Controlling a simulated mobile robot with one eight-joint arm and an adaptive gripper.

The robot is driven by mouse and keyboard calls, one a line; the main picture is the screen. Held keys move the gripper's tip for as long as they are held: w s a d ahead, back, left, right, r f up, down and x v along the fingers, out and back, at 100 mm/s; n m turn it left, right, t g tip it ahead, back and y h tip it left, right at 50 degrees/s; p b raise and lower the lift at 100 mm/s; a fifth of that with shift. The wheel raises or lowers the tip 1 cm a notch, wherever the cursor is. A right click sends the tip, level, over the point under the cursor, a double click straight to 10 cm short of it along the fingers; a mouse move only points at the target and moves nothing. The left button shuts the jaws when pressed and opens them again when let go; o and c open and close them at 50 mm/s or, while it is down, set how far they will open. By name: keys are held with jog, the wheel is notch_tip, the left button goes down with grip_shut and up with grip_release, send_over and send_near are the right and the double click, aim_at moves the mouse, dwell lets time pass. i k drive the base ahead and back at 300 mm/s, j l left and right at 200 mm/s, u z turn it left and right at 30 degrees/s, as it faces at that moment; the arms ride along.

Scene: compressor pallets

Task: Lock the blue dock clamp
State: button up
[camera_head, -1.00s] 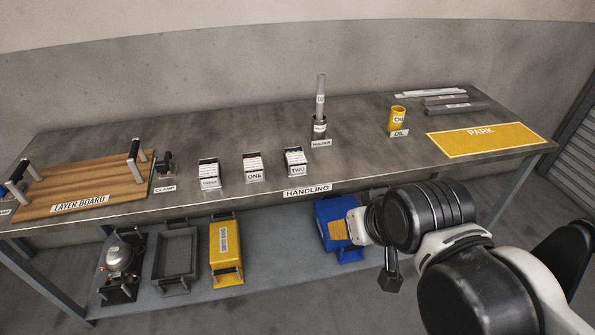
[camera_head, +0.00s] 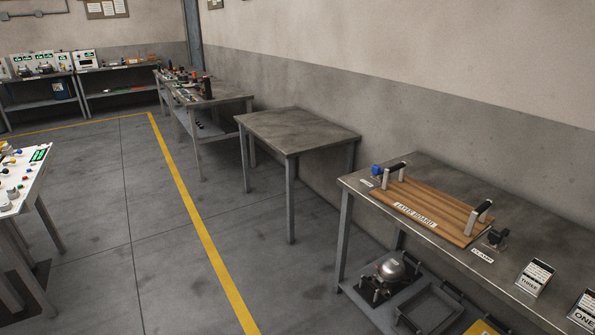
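A small blue piece (camera_head: 377,170) sits at the left end of the handling bench, beside the wooden layer board. A small label lies in front of it, too small to read. It may be the blue dock clamp; I cannot tell whether it is locked. A black clamp (camera_head: 497,237) stands at the board's right end, with a label reading CLAMP in front. The layer board (camera_head: 425,208) lies flat between them, with a dark-gripped handle at each end. My gripper is not in view.
An empty grey table (camera_head: 297,130) stands left of the handling bench (camera_head: 440,258). Farther back is a cluttered bench (camera_head: 230,97). A white-topped table (camera_head: 22,178) is at the left edge. Open floor with a yellow line (camera_head: 195,215) runs between them.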

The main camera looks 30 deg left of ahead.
aim_at(377, 170)
jog(key=u, duration=0.6)
jog(key=i+l, duration=0.1)
jog(key=i, duration=0.65)
jog(key=i+l+u, duration=0.1)
jog(key=i, duration=0.65)
jog(key=i+l, duration=0.15)
jog(key=i, duration=0.6)
